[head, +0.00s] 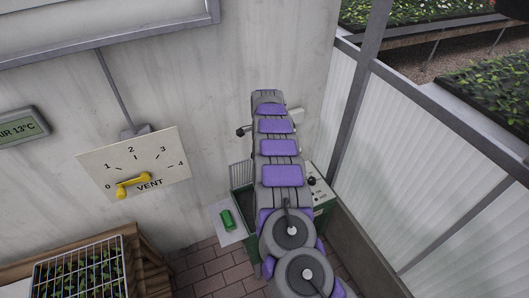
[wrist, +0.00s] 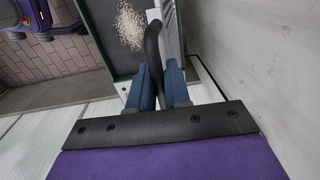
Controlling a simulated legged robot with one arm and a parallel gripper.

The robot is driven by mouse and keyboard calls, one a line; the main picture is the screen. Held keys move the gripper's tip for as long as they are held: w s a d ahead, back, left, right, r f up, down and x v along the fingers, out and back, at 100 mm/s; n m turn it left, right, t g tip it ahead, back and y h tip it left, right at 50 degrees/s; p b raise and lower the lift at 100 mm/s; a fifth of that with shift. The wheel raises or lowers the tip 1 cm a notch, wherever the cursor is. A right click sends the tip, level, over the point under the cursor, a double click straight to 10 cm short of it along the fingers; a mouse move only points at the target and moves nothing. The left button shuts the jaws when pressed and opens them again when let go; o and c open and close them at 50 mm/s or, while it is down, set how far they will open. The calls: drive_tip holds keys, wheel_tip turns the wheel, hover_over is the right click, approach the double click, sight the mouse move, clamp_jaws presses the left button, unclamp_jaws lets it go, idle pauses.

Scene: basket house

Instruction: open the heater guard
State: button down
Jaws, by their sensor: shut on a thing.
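The heater (head: 318,207) is a green box with a pale top strip, low against the wall in the head view, largely hidden behind my arm. A wire grille (head: 240,176), probably the guard, shows left of my arm. In the wrist view a white slatted edge (wrist: 172,28) lies beside a dark curved handle (wrist: 153,42). My gripper (wrist: 158,80) has its two blue fingers shut around this handle. The gripper is hidden in the head view. How far the guard stands open cannot be told.
A white panel with a green handle (head: 227,219) sits left of the heater. Pale pellets (wrist: 130,27) lie in a green-walled space. A vent dial (head: 135,166) with a yellow lever is on the wall. Glazed panels (head: 430,170) close off the right. Tiled floor (head: 205,268) shows at lower left.

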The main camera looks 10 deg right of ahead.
drive_tip(key=shift+w+a, duration=0.25)
drive_tip(key=shift+w, duration=0.55)
drive_tip(key=c, duration=1.3)
unclamp_jaws()
drive_tip(key=shift+w, duration=0.15)
drive_tip(key=shift+o, duration=0.2)
drive_tip(key=shift+r, duration=0.1)
wheel_tip(320, 180, up, 17)
drive_tip(key=p, duration=0.2)
drive_tip(key=shift+s, duration=0.35)
drive_tip(key=shift+r, duration=0.2)
